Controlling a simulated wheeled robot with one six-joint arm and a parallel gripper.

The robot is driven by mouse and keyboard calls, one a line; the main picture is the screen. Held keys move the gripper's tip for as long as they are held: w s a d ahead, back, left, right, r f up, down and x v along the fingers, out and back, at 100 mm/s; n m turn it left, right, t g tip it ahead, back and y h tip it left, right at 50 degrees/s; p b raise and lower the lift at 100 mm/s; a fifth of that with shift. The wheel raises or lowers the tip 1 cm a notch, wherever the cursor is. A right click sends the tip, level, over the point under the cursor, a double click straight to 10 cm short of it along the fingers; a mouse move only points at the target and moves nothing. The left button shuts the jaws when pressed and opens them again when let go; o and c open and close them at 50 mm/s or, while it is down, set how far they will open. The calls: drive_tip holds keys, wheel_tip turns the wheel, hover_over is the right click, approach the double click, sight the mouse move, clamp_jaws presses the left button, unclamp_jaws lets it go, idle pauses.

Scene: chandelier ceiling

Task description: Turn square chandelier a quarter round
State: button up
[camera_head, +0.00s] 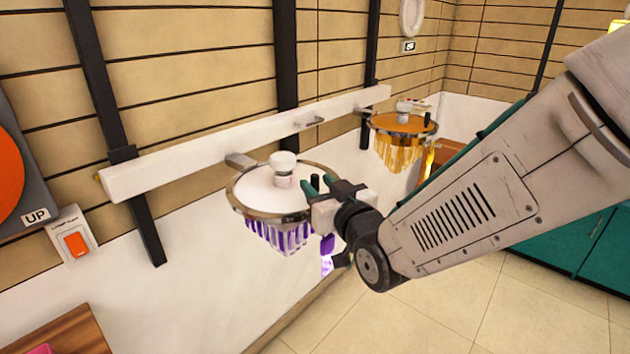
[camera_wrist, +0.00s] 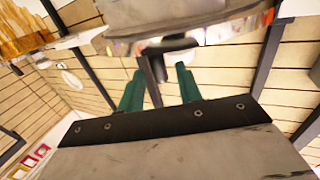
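A chandelier with purple hanging crystals (camera_head: 280,236) hangs on the left part of the beam. Its white top plate (camera_head: 258,192) with a metal rim looks round, and a white knob stands on it. A short black peg (camera_head: 314,183) rises at the plate's right edge. My gripper (camera_head: 323,190) is at that edge beside the peg. In the wrist view its teal fingers (camera_wrist: 160,72) stand apart, with a dark upright shape between them; I cannot tell if that is the peg. A second chandelier with amber crystals (camera_head: 398,152) hangs farther right. Neither looks clearly square.
A white beam (camera_head: 215,140) runs along the plank wall and carries both chandeliers. An orange switch (camera_head: 76,244) and an UP panel (camera_head: 36,215) are at the left. Teal cabinets (camera_head: 590,243) stand at the right. The tiled floor (camera_head: 480,310) below is clear.

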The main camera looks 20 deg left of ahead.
drive_tip(key=shift+x, duration=1.3)
clamp_jaws()
drive_tip(key=shift+w, duration=0.1)
